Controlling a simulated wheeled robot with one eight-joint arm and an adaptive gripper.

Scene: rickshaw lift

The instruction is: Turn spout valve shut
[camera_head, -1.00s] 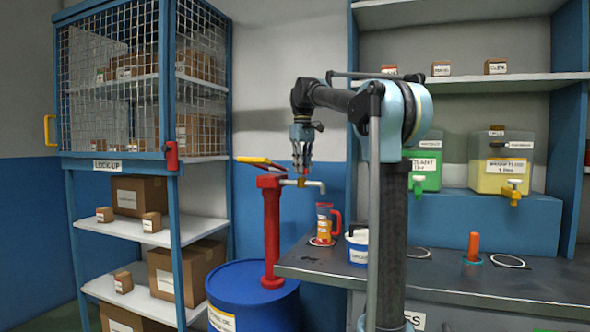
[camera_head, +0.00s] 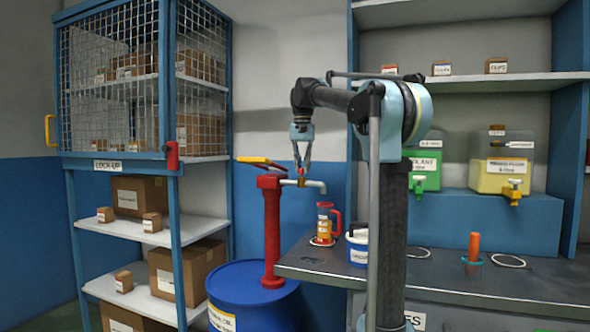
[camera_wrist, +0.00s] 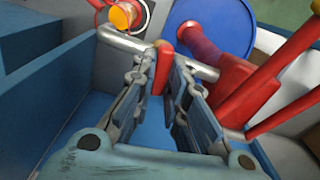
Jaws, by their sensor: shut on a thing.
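My gripper (camera_head: 301,170) points down over the metal spout (camera_head: 316,185) of the red pump (camera_head: 271,230). Its fingertips are shut on the small red valve handle (camera_wrist: 163,60), which shows between the fingers in the wrist view. The silvery spout pipe (camera_wrist: 126,42) runs under the fingertips there. In the head view the valve (camera_head: 301,182) is small, with its yellowish body just below the fingertips. Its exact angle is hard to tell.
The pump stands on a blue drum (camera_head: 250,300). Its yellow-tipped lever (camera_head: 255,160) is close at the left. An orange jug (camera_head: 324,222) and a white-and-blue tub (camera_head: 358,246) stand on the bench (camera_head: 310,262). A mesh cage (camera_head: 110,80) is at the left.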

